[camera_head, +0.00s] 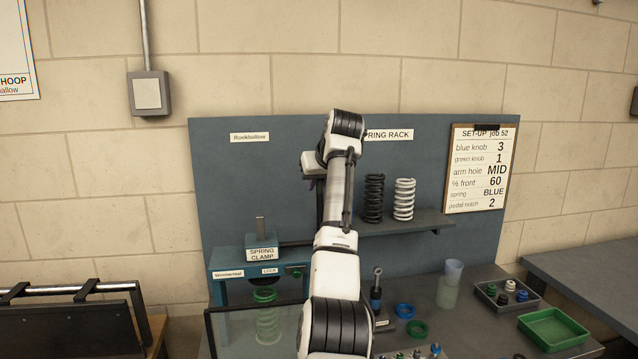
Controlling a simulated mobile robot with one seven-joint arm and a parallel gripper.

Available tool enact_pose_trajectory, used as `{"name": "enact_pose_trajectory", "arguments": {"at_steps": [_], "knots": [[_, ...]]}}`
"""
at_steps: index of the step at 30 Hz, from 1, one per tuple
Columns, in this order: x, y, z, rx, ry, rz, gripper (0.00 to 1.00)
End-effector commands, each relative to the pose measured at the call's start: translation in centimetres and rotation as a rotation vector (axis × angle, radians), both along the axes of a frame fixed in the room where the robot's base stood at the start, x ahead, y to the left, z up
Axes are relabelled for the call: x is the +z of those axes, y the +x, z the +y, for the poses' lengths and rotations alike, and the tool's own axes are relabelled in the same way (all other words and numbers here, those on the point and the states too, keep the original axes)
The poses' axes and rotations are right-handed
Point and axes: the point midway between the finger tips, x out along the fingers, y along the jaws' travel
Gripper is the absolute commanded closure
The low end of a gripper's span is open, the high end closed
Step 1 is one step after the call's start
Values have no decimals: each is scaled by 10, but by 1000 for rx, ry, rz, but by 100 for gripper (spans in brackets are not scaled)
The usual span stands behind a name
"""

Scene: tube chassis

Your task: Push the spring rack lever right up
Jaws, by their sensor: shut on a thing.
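My arm rises through the middle of the camera_head view and bends at the top, in front of the blue-grey back panel (235,180). My gripper (313,172) is at the panel, left of the upper arm and partly hidden by it. It is shut on the spring rack lever, though the arm hides the lever and the fingertips. A dark upright strip (320,205) shows just below the gripper. The "SPRING RACK" label (390,135) is partly covered by my arm. Right of the arm, a black spring (374,198) and a white spring (404,199) stand on the rack shelf (420,221).
A set-up sheet (480,168) hangs at right. The bench holds blue and green rings, a cup (453,272), a knob tray (507,296) and an empty green tray (553,329).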

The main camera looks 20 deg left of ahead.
Motion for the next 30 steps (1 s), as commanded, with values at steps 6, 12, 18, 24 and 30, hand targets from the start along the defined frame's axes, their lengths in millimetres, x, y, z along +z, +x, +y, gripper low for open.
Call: {"name": "enact_pose_trajectory", "arguments": {"at_steps": [6,12,18,24,30], "knots": [[2,2,1,-2,-3,4,100],[3,2,1,-2,-3,4,100],[3,2,1,-2,-2,3,76],[1,1,1,-1,-5,6,62],[1,1,0,0,-5,8,62]]}}
